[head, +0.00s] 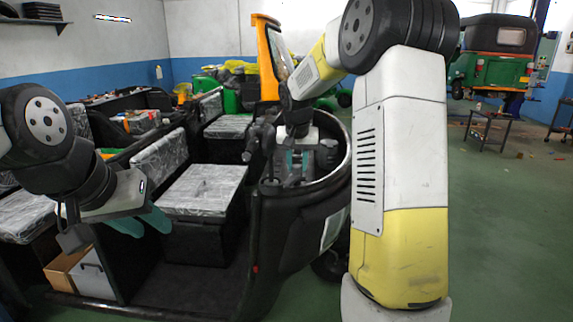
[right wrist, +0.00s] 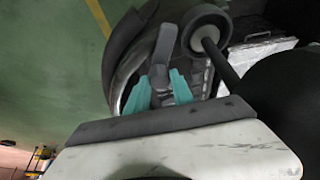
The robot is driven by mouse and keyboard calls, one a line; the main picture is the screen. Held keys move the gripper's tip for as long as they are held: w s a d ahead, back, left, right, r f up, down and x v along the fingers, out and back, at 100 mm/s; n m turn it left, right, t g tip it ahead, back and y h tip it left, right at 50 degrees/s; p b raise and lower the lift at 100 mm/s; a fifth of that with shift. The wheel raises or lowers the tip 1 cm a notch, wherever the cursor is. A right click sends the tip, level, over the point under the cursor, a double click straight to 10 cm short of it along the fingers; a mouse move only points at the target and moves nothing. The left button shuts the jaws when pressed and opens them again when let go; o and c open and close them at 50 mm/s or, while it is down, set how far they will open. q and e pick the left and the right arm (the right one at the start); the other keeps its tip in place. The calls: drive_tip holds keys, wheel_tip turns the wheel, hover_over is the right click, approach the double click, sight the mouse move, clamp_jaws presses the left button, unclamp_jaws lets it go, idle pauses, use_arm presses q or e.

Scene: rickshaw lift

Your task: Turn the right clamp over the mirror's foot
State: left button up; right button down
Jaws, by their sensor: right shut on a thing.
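My right gripper (head: 297,168) reaches down into the front of the black rickshaw body (head: 290,225). In the right wrist view its two teal fingers (right wrist: 160,92) are closed around a grey lever-like piece (right wrist: 166,48), which looks like the right clamp. The piece stands up past the fingertips; its lower end is hidden between the fingers. A round grey part with a pale centre and a black stem (right wrist: 215,55) is beside it; I cannot tell whether it belongs to the mirror. The mirror's foot is not clearly visible. My left gripper (head: 142,222) is empty, its teal fingers apart, left of the front seat.
A grey-covered seat (head: 203,190) is in the rickshaw, between my grippers. Another green and orange rickshaw (head: 498,65) and a small table (head: 488,128) stand at the back right. Green floor (head: 510,220) is open at right.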

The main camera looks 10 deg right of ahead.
idle(0.5)
drive_tip(key=c, duration=1.1)
unclamp_jaws()
drive_tip(key=v, duration=0.7)
drive_tip(key=shift+r, duration=0.35)
drive_tip(key=shift+s+a, duration=0.1)
drive_tip(key=shift+s, duration=0.05)
